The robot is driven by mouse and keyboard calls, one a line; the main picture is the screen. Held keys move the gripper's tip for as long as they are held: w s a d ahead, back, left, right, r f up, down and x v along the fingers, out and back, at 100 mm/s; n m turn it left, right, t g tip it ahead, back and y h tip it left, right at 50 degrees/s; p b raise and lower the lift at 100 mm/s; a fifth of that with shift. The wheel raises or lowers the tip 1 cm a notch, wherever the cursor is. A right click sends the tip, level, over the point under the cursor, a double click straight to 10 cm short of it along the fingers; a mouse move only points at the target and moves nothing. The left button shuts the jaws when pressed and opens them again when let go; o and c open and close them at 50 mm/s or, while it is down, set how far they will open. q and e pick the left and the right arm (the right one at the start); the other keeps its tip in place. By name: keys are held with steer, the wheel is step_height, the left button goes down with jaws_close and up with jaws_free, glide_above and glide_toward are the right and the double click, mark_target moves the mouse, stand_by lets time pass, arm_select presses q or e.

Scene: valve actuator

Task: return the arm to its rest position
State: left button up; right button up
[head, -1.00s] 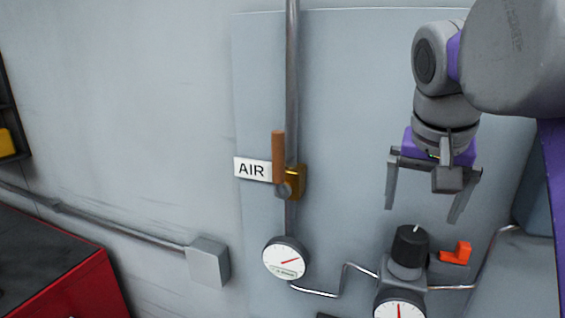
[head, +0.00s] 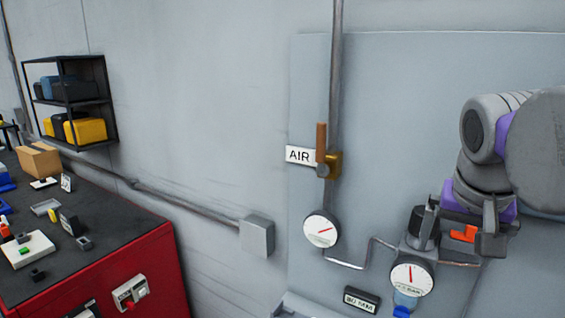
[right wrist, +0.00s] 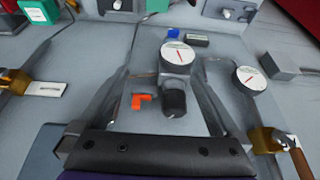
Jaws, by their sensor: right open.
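My right gripper (head: 468,232) hangs from the upper right in the head view, in front of the wall panel. Its jaws are open and empty; its fingers also show in the right wrist view (right wrist: 165,85). In the head view it overlaps the right side of the black-knobbed regulator (head: 424,225) and is close to an orange lever (head: 463,234). In the right wrist view the black knob (right wrist: 175,98) and orange lever (right wrist: 142,101) appear between the fingers; contact cannot be told. My left gripper is not in view.
The air valve's brown handle (head: 321,141) stands upright beside the AIR sign (head: 299,155). Two gauges (head: 320,230) (head: 411,279) and thin pipes are on the panel. A red workbench (head: 155,262) with loose parts and a black shelf (head: 108,97) are left. The upper panel is clear.

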steer(key=s+a+f+n, duration=0.2)
steer(key=a+f, duration=0.1)
steer(key=f, duration=0.9)
steer(key=s+a+f+n+t+y, duration=0.1)
steer(key=s+a+f+n, duration=0.1)
steer(key=f, duration=1.1)
steer(key=s+a+f+n+t+y, duration=0.1)
steer(key=s+a+f+n, duration=0.1)
steer(key=f, duration=1.1)
steer(key=shift+s+a, duration=0.55)
steer(key=shift+a, duration=0.35)
